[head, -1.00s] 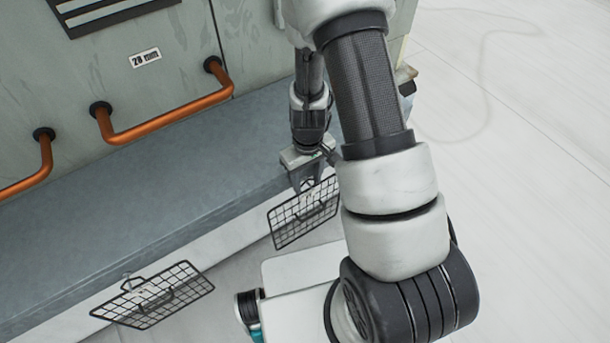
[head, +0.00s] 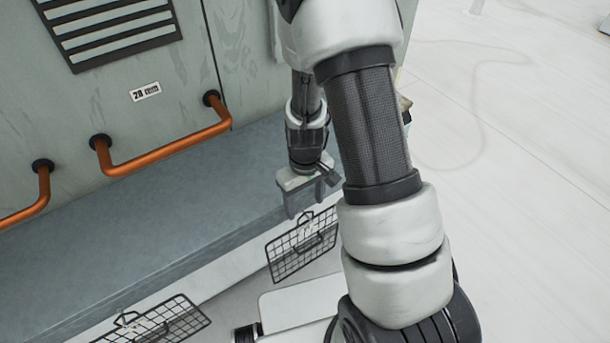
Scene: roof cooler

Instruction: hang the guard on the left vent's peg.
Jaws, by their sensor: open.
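Two black wire-mesh guards are in the head view, low along the pale front face under the grey ledge (head: 130,235). One guard (head: 300,246) is at the centre, tilted in the picture, with a wire handle on it. The other guard (head: 160,325) is at the lower left, partly cut off by the frame edge. My gripper (head: 306,203) points down just above the centre guard, open, and looks apart from it. A louvred vent (head: 110,30) is on the grey wall at the upper left. I cannot make out any peg clearly, nor what bears each guard.
Orange handrails (head: 165,145) stand out from the wall above the ledge, on dark mounts. A small label (head: 145,91) sits under the vent. My arm covers the right of centre. The pale floor (head: 520,180) at the right is open, with a faint cable-like line.

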